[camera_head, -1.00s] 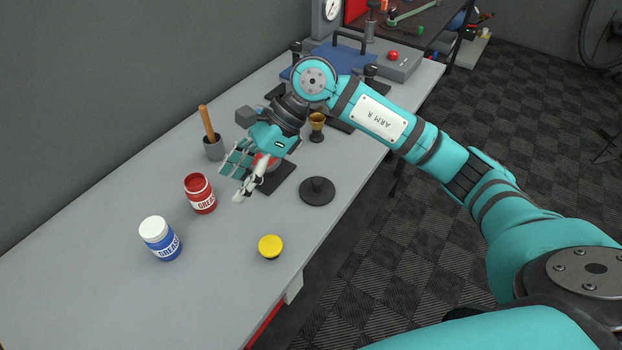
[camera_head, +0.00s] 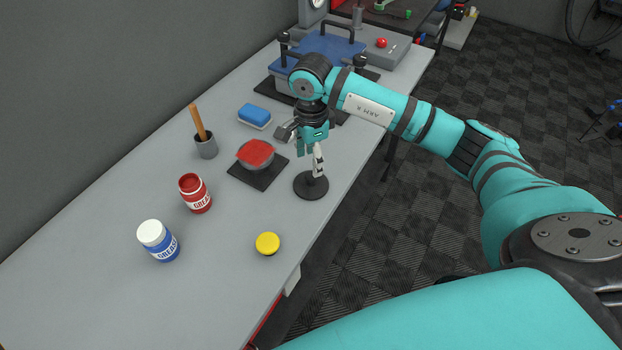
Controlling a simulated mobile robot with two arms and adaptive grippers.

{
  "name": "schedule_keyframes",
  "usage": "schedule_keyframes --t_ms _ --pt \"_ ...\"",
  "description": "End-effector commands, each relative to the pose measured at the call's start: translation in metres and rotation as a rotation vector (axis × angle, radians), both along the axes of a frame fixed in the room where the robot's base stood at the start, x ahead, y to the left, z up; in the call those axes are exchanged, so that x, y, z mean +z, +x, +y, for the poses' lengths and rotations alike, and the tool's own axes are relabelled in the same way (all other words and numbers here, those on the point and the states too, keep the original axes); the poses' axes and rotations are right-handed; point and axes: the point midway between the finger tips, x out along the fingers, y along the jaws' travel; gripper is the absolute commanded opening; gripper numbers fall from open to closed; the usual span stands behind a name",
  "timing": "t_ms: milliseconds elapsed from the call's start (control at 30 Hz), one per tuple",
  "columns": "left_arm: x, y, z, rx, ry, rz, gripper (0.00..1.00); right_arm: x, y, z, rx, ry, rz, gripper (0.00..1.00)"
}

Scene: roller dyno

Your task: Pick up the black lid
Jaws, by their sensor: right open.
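The black lid (camera_head: 311,190) is a round black disc with a knob in its middle, lying on the grey bench near its right edge. My right gripper (camera_head: 311,172) points down right over the lid, with its fingers at the knob. The fingers are open; they hide most of the knob, and I cannot tell whether they touch it. My left gripper is not in view.
Left of the lid, a round container with a red top (camera_head: 256,153) stands on a black square mat (camera_head: 240,172). A yellow-topped item (camera_head: 267,243), a red jar (camera_head: 195,193) and a blue jar (camera_head: 158,241) stand nearer. A blue press (camera_head: 325,52) stands behind.

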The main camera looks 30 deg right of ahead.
Motion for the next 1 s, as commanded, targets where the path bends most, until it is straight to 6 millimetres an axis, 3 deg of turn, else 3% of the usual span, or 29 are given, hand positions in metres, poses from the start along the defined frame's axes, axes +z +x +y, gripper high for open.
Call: schedule_keyframes --t_ms 267,400,533,833,1000 --pt "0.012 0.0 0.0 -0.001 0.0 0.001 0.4 -0.02 -0.002 0.002 0.001 0.001 0.003 0.54" --pt "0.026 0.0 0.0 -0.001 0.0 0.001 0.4 -0.04 -0.006 0.004 0.0 0.001 0.005 0.54" --pt "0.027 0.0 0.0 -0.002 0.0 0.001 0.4 -0.058 -0.005 0.004 0.0 0.002 0.002 0.54" --pt "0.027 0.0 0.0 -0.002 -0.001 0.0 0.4 -0.064 -0.004 0.004 0.0 0.001 -0.001 0.54" --pt "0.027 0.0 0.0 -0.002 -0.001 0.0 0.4 -0.063 -0.004 0.004 0.001 0.001 -0.001 0.32"
